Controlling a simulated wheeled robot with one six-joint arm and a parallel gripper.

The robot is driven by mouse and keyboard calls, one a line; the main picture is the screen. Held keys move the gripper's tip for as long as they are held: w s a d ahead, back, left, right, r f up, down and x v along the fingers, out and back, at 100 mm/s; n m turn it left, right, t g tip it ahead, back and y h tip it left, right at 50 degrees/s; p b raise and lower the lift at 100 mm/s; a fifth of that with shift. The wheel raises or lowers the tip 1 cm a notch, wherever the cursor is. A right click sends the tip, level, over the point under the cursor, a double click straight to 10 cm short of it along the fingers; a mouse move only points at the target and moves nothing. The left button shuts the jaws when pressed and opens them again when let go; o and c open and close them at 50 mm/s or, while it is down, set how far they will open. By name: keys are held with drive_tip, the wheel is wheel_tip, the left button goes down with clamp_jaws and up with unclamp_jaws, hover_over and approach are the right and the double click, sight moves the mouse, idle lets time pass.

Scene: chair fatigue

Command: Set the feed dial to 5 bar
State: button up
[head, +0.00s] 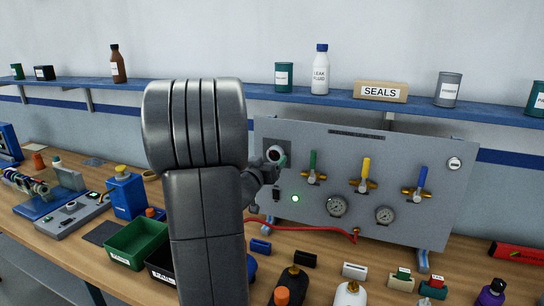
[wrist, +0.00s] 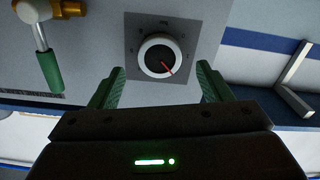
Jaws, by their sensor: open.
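The feed dial (wrist: 158,55) is a dark round knob with a white ring and a red pointer, on a grey square plate (wrist: 208,24) with small marks I cannot read. In the wrist view, which looks upside down, the red pointer aims to the lower right. My gripper (wrist: 160,69) is open, its green fingers on either side of the dial's lower part in the picture. Contact cannot be made out. In the head view the dial (head: 273,154) is partly hidden by my gripper (head: 282,161) and arm.
Right of the dial on the panel (head: 440,215) are valves with green (head: 313,160), yellow (head: 366,168) and blue (head: 422,177) handles. Two gauges (head: 337,206) and a lit green lamp (head: 295,198) sit below. A shelf (head: 215,88) runs above; bottles and small parts crowd the bench.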

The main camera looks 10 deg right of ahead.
sight(274, 156)
drive_tip(key=shift+x, duration=1.7)
drive_tip(key=c, duration=1)
drive_tip(key=shift+f, duration=0.1)
